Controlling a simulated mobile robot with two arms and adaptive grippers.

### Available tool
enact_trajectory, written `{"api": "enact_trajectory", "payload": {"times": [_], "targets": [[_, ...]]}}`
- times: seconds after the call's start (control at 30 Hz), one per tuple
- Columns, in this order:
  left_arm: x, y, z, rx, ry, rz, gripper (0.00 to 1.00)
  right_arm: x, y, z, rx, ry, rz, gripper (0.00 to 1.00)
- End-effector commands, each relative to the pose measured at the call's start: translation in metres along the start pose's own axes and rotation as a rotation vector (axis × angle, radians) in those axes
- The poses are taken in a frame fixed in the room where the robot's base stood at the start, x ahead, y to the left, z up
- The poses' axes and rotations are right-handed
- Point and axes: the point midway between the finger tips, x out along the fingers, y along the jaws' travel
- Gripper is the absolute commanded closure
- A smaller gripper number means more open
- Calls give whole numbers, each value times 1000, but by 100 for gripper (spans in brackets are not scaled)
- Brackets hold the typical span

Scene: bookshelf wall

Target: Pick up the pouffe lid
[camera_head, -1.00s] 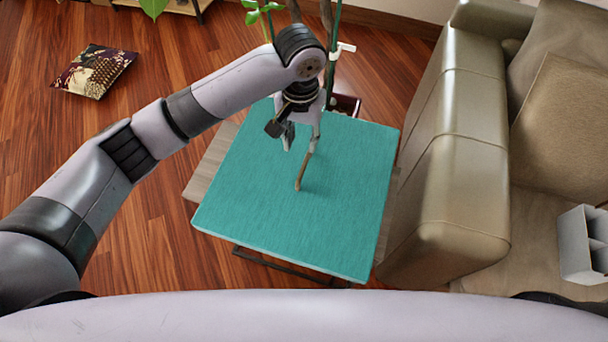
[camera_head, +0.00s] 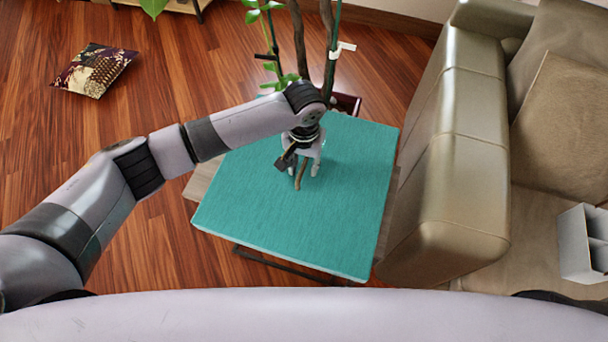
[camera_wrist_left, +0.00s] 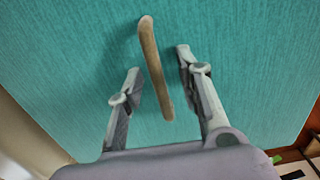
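The pouffe lid (camera_head: 330,220) is a flat teal square in the head view, lying level over a dark frame. A curved tan handle (camera_head: 300,178) stands out from its top near the middle. My left gripper (camera_head: 305,172) is open just above the lid, with the handle between its fingers. In the left wrist view, the handle (camera_wrist_left: 154,65) runs between the two spread fingers of my left gripper (camera_wrist_left: 158,75), with a gap on each side. The teal lid (camera_wrist_left: 250,60) fills most of that view. My right gripper is not in view.
A beige sofa (camera_head: 450,170) stands close along the lid's right side. A potted plant (camera_head: 333,55) rises behind the lid. A patterned cushion (camera_head: 95,70) lies on the wooden floor at the left. A grey box (camera_head: 580,245) sits on the sofa seat.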

Motion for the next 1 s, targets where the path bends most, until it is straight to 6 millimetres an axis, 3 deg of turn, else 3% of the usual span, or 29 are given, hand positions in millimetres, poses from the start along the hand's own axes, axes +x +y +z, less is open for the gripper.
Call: {"api": "enact_trajectory", "payload": {"times": [0.1, 0.6, 1.0], "targets": [[0, 0, 0, 0, 0, 0, 68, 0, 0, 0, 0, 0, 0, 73], [-1, 0, 0, 0, 0, 0, 100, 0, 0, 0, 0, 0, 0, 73], [-3, 1, -2, 1, 4, 2, 100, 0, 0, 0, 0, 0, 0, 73]]}}
